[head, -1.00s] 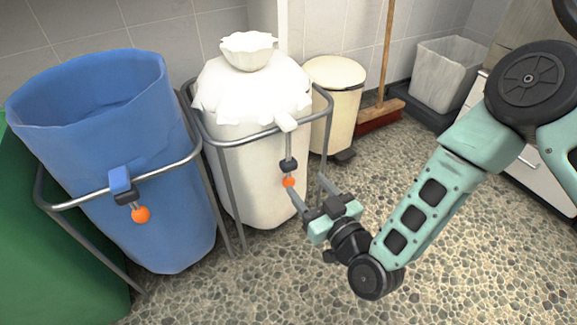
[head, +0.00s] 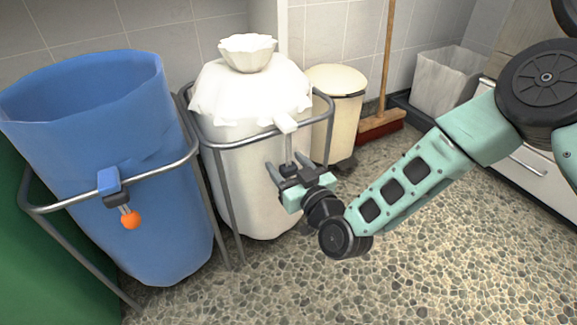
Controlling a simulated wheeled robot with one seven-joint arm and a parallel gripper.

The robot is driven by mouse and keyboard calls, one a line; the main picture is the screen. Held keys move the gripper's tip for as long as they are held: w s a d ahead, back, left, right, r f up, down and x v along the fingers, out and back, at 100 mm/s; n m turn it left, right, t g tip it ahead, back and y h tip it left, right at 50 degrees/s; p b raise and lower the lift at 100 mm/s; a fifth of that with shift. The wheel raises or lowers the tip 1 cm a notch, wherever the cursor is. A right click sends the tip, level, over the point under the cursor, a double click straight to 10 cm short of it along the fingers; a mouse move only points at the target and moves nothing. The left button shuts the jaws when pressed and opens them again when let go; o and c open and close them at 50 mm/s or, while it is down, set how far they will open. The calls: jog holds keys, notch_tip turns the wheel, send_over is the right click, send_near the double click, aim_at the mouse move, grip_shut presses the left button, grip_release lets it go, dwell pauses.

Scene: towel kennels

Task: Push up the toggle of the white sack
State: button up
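The white sack (head: 255,185) stands in a grey tubular frame (head: 238,143), its top gathered into a ruffled tuft (head: 248,52). A white neck end (head: 286,123) hangs over the frame's front rail, and a grey cord (head: 289,148) runs down from it. The dark toggle (head: 288,169) on this cord is partly hidden by my gripper, and the orange ball below it is hidden. My gripper (head: 288,166) is at the toggle, its fingers apart, one on each side of the cord. I cannot tell whether they touch the toggle.
A cream bin (head: 338,105), a broom (head: 381,125) and a grey bin (head: 447,82) stand behind. Floor at front right is clear.

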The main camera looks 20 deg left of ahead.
aim_at(289, 166)
grip_shut()
notch_tip(289, 166, up, 8)
jog(key=p, duration=0.7)
jog(key=shift+r, duration=0.2)
jog(key=shift+o, duration=0.6)
grip_release()
jog(key=shift+d, duration=0.1)
jog(key=p+v, duration=0.5)
jog(key=v, duration=1.2)
jog(key=shift+s, duration=0.2)
